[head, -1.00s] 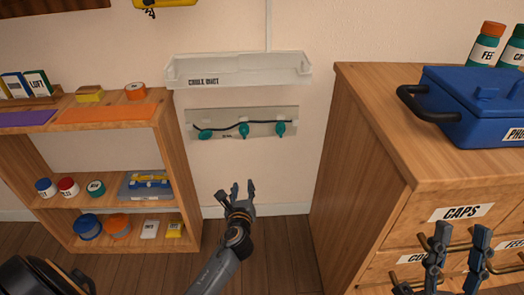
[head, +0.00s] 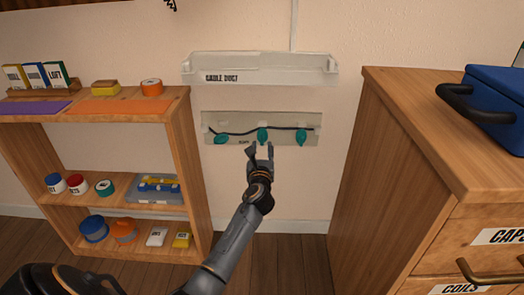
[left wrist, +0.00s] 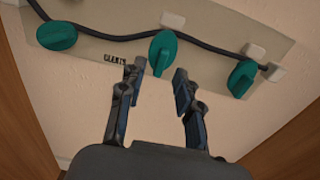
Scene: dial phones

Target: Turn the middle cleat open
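A pale panel (head: 290,137) on the wall carries a dark cable and three teal cleats. The middle cleat (head: 262,135) stands roughly upright across the cable; it also shows in the left wrist view (left wrist: 162,53). The left cleat (head: 221,139) lies nearer to level, and the right cleat (head: 301,137) is near upright. My left gripper (head: 260,153) is open just below the middle cleat. In the left wrist view its fingertips (left wrist: 158,78) lie apart, on either side below the cleat's lower end, with nothing between them. My right gripper is not in view.
A white cable duct (head: 262,72) is on the wall above the panel. A wooden shelf (head: 195,175) with jars and boxes stands left. A wooden cabinet (head: 375,170) with a blue box (head: 492,100) stands right. Bare wall lies below the panel.

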